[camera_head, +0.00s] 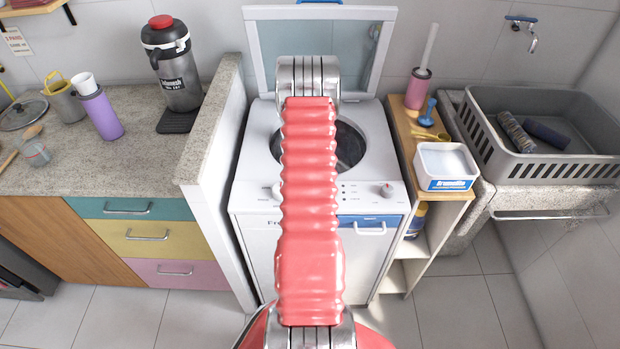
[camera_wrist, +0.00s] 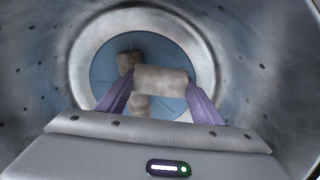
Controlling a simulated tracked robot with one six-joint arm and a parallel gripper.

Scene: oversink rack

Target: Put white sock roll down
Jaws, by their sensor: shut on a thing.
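My gripper (camera_wrist: 161,84) is inside the washing machine drum in the wrist view. Its two purple fingers are shut on the white sock roll (camera_wrist: 160,79), a pale, off-white cylinder lying crosswise between them. Beyond it, a brownish roll (camera_wrist: 128,62) and another pale roll (camera_wrist: 140,106) lie at the blue drum bottom (camera_wrist: 178,52). A small white piece (camera_wrist: 185,116) shows by the right finger. In the head view, my red arm reaches over the open top-loading washing machine (camera_head: 250,150); my gripper and the held roll are hidden there.
The raised lid (camera_head: 258,45) stands behind the opening, and the drum wall (camera_wrist: 40,85) surrounds my gripper. A grey basket (camera_head: 500,165) with two dark rolls (camera_head: 546,134) sits at right. A narrow shelf with a white tub (camera_head: 447,162) is beside the machine. A counter (camera_head: 150,165) is at left.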

